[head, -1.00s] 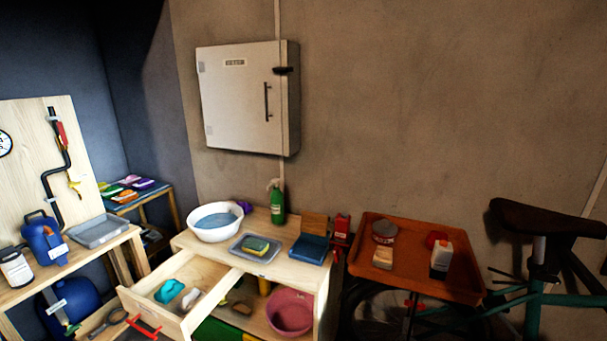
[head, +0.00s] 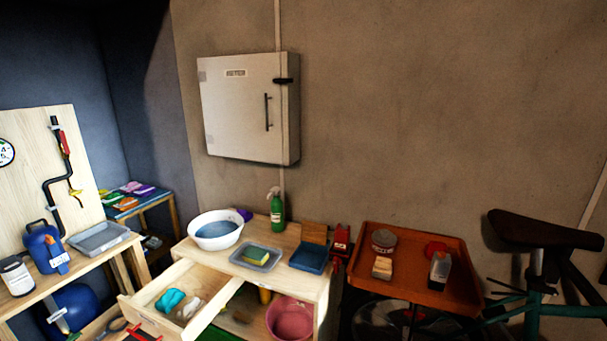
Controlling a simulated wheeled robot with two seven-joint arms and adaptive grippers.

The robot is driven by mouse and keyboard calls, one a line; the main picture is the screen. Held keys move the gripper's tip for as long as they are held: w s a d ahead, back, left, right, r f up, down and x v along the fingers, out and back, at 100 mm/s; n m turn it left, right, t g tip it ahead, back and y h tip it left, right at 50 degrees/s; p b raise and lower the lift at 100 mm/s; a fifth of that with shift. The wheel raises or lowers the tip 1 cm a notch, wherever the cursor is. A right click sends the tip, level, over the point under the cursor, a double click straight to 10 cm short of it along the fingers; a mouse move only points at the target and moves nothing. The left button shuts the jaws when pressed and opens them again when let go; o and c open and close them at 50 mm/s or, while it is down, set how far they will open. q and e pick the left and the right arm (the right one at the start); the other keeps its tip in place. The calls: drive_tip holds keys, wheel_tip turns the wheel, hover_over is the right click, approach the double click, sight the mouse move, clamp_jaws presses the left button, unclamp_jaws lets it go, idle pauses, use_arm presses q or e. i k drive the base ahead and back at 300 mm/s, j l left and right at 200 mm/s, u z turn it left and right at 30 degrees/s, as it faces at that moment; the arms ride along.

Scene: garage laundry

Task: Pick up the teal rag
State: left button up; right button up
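The teal rag (head: 170,299) lies crumpled in the open drawer (head: 217,309) of the wooden cabinet (head: 315,285). A whitish crumpled cloth (head: 189,308) lies just to its right in the same drawer. Neither of my grippers shows in the head view, and nothing covers the rag.
On the cabinet top stand a white basin (head: 216,240), a tray with a sponge (head: 256,267), a green spray bottle (head: 277,210) and a blue box (head: 310,258). A pink bucket (head: 290,322) sits below. An orange tray table (head: 452,262) and a bicycle (head: 540,250) stand at right.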

sight(173, 297)
drive_tip(key=u, duration=0.4)
drive_tip(key=j+u, duration=0.15)
drive_tip(key=u, duration=0.3)
drive_tip(key=i+u, duration=0.1)
drive_tip(key=u, duration=0.3)
